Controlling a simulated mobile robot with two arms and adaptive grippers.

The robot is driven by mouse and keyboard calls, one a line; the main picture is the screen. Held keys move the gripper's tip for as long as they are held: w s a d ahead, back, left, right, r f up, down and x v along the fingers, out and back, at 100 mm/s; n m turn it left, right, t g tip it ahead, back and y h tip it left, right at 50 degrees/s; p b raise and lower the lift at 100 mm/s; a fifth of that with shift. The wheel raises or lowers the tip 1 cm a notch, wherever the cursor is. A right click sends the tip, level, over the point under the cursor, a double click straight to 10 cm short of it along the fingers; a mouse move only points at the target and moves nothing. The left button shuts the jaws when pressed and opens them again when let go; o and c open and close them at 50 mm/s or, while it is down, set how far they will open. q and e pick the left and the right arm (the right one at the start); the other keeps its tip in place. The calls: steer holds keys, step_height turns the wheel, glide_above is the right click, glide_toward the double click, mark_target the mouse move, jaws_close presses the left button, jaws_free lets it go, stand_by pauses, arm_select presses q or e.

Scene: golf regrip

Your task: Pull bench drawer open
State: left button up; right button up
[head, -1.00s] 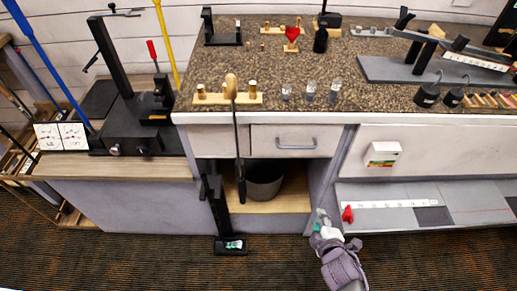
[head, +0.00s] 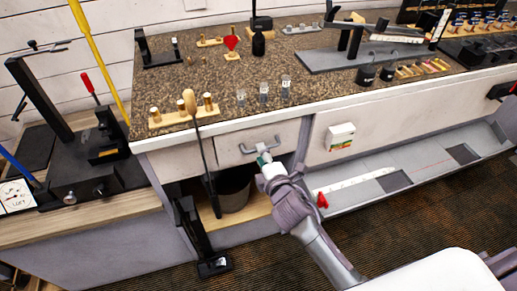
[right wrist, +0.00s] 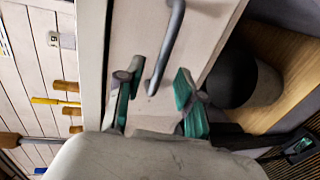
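The bench drawer (head: 287,134) has a white front and sits closed under the speckled bench top (head: 330,84). Its grey bar handle (head: 262,147) is fixed across the front. My right gripper (head: 263,158) is at the handle in the head view. In the right wrist view, my right gripper (right wrist: 158,95) has its green-padded fingers spread apart. The handle (right wrist: 169,45) lies ahead of the gap between them, its near end close to the fingertips. Contact with the handle cannot be made out. My left gripper is not in view.
A dark bin (head: 235,190) stands on the open shelf below. A grey ledge (head: 400,178) with a red piece runs right.

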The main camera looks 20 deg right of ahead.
steer(key=shift+x, duration=1.7)
jaws_close()
